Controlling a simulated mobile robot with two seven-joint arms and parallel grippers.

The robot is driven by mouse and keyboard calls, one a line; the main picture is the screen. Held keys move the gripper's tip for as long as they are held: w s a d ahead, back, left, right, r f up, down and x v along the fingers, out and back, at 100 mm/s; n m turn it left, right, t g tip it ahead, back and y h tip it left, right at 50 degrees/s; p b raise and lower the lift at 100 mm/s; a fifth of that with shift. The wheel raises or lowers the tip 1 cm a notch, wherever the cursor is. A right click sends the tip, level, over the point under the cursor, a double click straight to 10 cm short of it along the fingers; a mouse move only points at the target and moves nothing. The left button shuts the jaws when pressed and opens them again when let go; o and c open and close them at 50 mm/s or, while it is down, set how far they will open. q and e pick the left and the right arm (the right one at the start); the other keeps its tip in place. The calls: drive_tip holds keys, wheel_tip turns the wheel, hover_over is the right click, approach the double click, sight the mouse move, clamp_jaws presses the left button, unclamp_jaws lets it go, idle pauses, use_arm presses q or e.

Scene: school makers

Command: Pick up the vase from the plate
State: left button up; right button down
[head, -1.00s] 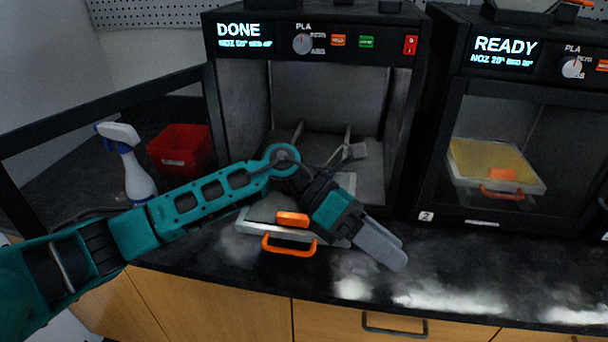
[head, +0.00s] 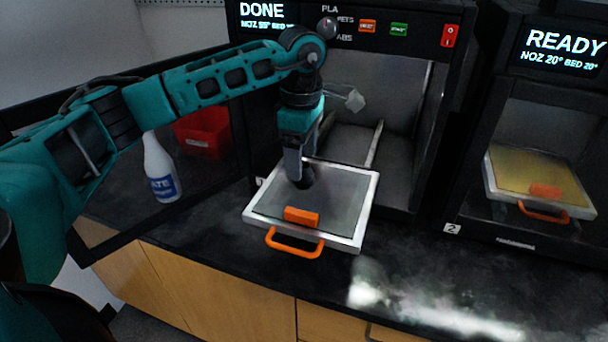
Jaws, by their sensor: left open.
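The plate (head: 347,205) is a grey sheet in a pale metal frame with an orange handle and an orange block at its front. A small dark object, which seems to be the vase (head: 306,180), stands on the plate, mostly hidden by my left gripper. My left gripper (head: 297,178) points down over the plate with its fingers open at this dark object. I cannot tell whether the fingers touch it or are around it. My right gripper is not in view.
The open DONE printer (head: 455,110) stands behind the plate. A READY printer (head: 530,85) with another plate (head: 510,172) inside is at the right. A spray bottle (head: 160,170) and a red bin (head: 203,130) stand at the left. The counter right of the plate is clear.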

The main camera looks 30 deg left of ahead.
sight(304, 166)
use_arm(q)
wheel_tip(304, 166, down, 3)
drive_tip(key=shift+w+f, duration=0.1)
drive_tip(key=shift+f, duration=0.1)
drive_tip(key=shift+d, duration=0.1)
drive_tip(key=c, duration=1.1)
drive_tip(key=shift+r, duration=0.1)
